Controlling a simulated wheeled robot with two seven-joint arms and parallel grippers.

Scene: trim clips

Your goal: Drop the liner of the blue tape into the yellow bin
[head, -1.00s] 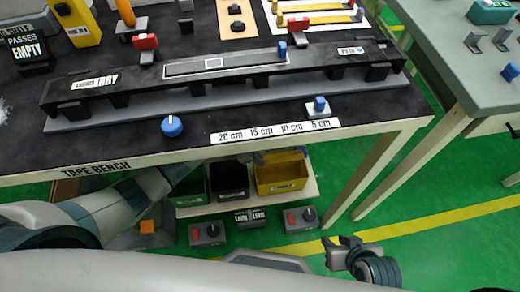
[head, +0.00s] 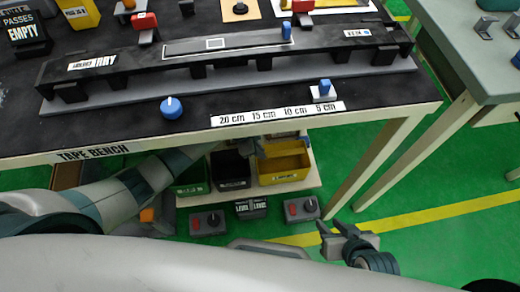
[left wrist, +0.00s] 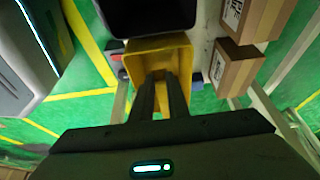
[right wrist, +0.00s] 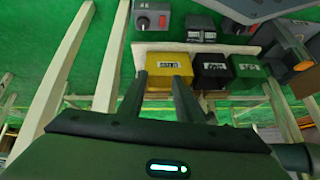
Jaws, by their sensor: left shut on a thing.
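The yellow bin (head: 284,172) stands on a low shelf under the bench, and it also shows in the left wrist view (left wrist: 140,46) and right wrist view (right wrist: 166,58). My left gripper (left wrist: 162,76) is over the bin, its fingertips pointing into it. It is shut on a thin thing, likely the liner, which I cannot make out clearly. My right gripper (head: 338,231) is open and empty, right of the shelf. A blue round piece with a white mark (head: 172,108) lies on the bench; I cannot tell whether it is the tape.
A black bin (head: 231,172) and a green bin (head: 191,183) stand left of the yellow one. The tape bench (head: 290,128) overhangs the shelf, with a leg (head: 372,170) at its right. Small control boxes (head: 208,222) stand in front. Green floor is free at the right.

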